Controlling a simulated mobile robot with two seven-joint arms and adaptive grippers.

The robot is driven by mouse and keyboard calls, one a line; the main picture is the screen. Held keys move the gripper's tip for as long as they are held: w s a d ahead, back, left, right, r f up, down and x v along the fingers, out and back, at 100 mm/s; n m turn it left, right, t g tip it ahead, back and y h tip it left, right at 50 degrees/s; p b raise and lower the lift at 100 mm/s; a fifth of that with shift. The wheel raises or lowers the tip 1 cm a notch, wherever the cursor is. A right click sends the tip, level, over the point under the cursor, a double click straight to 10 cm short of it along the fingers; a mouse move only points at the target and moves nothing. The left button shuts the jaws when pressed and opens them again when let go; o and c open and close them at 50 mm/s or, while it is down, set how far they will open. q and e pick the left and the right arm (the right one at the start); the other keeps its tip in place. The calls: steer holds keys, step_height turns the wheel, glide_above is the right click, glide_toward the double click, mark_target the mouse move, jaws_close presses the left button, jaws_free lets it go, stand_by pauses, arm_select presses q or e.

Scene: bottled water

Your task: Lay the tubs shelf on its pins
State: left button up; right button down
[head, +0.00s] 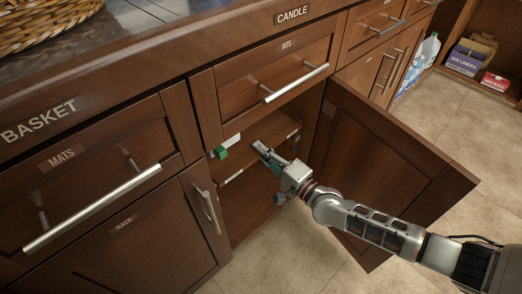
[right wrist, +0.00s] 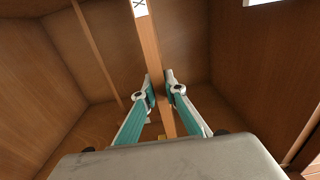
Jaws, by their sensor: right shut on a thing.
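The shelf (head: 272,133) is a brown wooden board inside the open cupboard, with a white label (head: 231,177) on its front edge. My right gripper (head: 265,155) reaches into the cupboard and is shut on the shelf's front edge. In the right wrist view, the teal and silver fingers (right wrist: 160,92) clasp the board's narrow edge (right wrist: 150,45), one on each side. The shelf's far end and any pins under it are hidden, so I cannot tell whether it rests on them. My left gripper is not in view.
The cupboard door (head: 385,160) stands open to the right, beside my right arm. A small green piece (head: 220,152) sits at the left of the opening. The BITS drawer (head: 280,75) is shut above. Boxes (head: 470,55) and a jug (head: 428,48) stand far right.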

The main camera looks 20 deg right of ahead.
steer(key=shift+w+r, duration=0.1)
steer(key=shift+r, duration=0.05)
steer(key=c, duration=2)
jaws_free()
steer(key=shift+f, duration=0.25)
steer(key=v, duration=1.2)
steer(key=shift+r, duration=0.2)
